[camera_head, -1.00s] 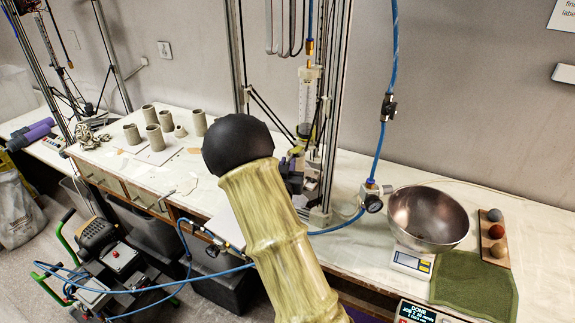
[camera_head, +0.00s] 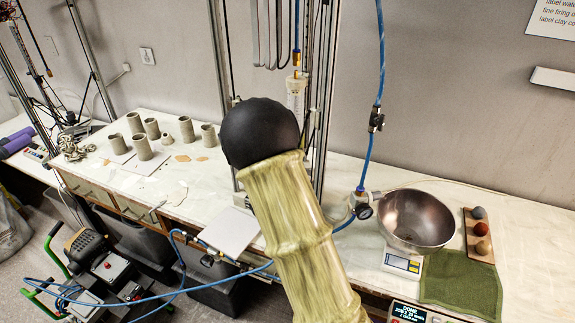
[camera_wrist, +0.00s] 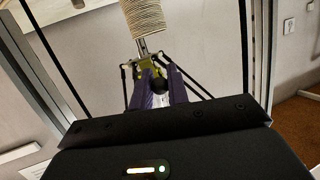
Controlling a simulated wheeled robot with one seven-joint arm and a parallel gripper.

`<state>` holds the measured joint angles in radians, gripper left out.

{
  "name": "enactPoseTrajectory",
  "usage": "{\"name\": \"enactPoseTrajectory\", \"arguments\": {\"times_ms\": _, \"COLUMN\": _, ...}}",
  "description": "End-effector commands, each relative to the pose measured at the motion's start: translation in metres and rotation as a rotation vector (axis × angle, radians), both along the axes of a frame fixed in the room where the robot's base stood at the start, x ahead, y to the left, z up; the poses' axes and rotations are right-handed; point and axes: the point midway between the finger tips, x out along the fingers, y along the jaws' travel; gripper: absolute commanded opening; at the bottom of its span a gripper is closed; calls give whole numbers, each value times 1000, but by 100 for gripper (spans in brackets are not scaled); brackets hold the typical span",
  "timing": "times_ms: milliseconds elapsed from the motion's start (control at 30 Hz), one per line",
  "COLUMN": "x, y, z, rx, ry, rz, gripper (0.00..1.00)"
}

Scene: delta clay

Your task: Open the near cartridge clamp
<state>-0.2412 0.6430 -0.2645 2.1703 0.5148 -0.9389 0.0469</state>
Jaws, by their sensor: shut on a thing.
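In the wrist view my gripper (camera_wrist: 162,92) has two purple fingers, shut on a small black knob (camera_wrist: 160,85). A yellow-green clamp part (camera_wrist: 147,63) of the printer's extruder shows just beyond the fingertips. I cannot tell whether the clamp is open or closed, or how the knob joins it. In the head view the clear cartridge (camera_head: 296,92) stands upright between the printer's posts. My own arm hides the gripper, the clamp and the cartridge's lower part there.
A ribbed clay piece (camera_wrist: 145,18) is close to the extruder tip. Thin black printer rods flank the extruder. A steel bowl (camera_head: 415,220) stands on a scale at right, beside a green cloth (camera_head: 462,285). Several clay cylinders (camera_head: 142,147) stand at left. A blue hose (camera_head: 379,80) hangs right of the printer.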

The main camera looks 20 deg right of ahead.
Motion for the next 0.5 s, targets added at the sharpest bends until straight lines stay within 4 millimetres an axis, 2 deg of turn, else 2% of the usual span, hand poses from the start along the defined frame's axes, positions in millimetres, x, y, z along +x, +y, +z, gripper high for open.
{"name": "enactPoseTrajectory", "arguments": {"times_ms": 300, "x": 0, "y": 2, "z": 0, "rx": 2, "ry": 2, "rz": 3, "gripper": 0}}
{"name": "enactPoseTrajectory", "arguments": {"times_ms": 333, "x": 0, "y": 1, "z": 0, "rx": 2, "ry": 2, "rz": 3, "gripper": 22}}
{"name": "enactPoseTrajectory", "arguments": {"times_ms": 400, "x": 0, "y": 1, "z": 0, "rx": 2, "ry": 2, "rz": 3, "gripper": 36}}
{"name": "enactPoseTrajectory", "arguments": {"times_ms": 500, "x": 0, "y": 1, "z": 0, "rx": 2, "ry": 2, "rz": 3, "gripper": 38}}
